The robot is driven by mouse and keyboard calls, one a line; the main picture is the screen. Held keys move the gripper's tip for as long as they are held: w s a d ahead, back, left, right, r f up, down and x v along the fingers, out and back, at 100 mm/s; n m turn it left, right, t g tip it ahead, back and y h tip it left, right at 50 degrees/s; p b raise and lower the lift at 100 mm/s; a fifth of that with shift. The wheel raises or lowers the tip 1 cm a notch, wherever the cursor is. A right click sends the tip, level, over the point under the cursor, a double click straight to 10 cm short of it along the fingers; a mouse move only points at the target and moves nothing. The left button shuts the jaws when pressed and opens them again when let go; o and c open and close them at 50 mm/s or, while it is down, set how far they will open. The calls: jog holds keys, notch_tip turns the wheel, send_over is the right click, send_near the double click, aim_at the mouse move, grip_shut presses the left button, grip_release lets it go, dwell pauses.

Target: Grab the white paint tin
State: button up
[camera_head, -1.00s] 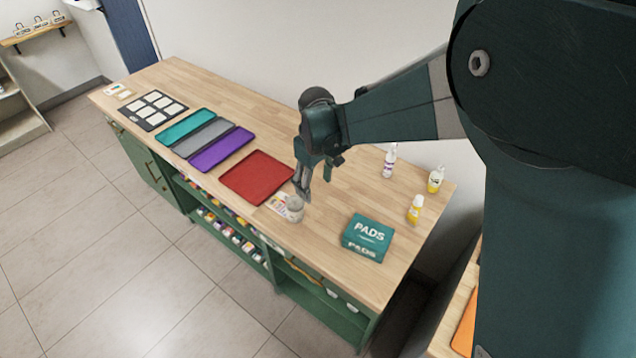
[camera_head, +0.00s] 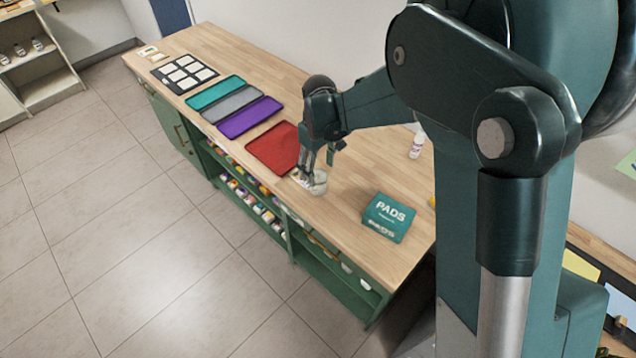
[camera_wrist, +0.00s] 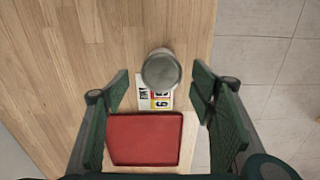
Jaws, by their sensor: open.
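The paint tin (camera_head: 319,184) stands upright on the wooden counter, near its front edge, partly hidden by my gripper in the head view. In the wrist view the tin (camera_wrist: 161,69) shows its round grey-white lid from above. My gripper (camera_head: 309,174) is low over the counter at the tin's left side. In the wrist view my gripper (camera_wrist: 161,88) is open, with one green pad on each side of the tin's line and clear gaps on both sides. The tin lies at or just beyond the pad tips. I cannot tell whether anything touches it.
A printed card (camera_wrist: 154,97) lies beside the tin, and a red tray (camera_wrist: 144,138) is past it. A green PADS box (camera_head: 388,217) stands to the right. Purple, grey and teal trays (camera_head: 249,118) lie left. A white bottle (camera_head: 417,145) stands behind. The counter between tin and box is clear.

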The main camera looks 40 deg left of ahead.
aim_at(318, 175)
jog(key=shift+f, duration=0.8)
jog(key=shift+s+f, duration=0.15)
jog(key=shift+f, duration=2.45)
jog(key=c, duration=1.2)
jog(key=shift+r, duration=0.15)
jog(key=shift+r, duration=4.9)
